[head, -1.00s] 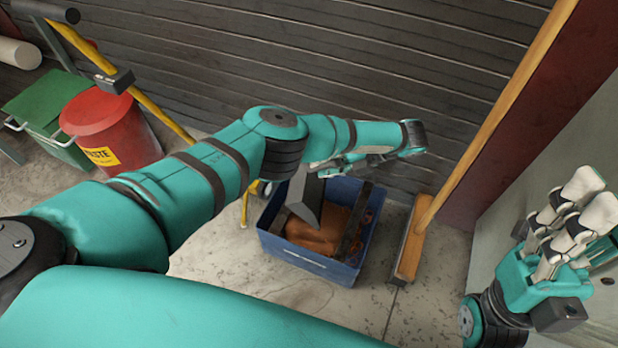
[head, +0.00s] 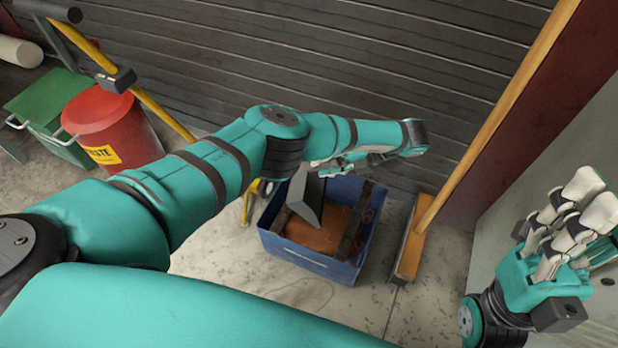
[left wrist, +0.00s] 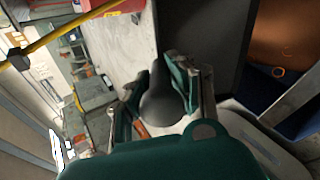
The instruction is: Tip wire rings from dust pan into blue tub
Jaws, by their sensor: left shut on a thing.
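My left gripper (head: 335,172) is shut on the dark handle of the grey dust pan (head: 308,200). The handle (left wrist: 160,105) shows between its fingers in the left wrist view. The pan hangs steeply tilted over the left part of the blue tub (head: 308,262), its lower edge inside the rim. I cannot tell if wire rings remain on the pan. Copper-coloured material (head: 325,238) lies in the tub, and a small ring (left wrist: 278,72) shows there in the left wrist view. My right gripper (head: 575,220) is far right, away from the tub; its jaw state is unclear.
A broom (head: 410,245) stands just right of the tub, its wooden handle leaning up right. A red waste bin (head: 105,125) and a green bin (head: 45,110) stand at left. A slatted wall (head: 330,60) is behind. The concrete floor in front is clear.

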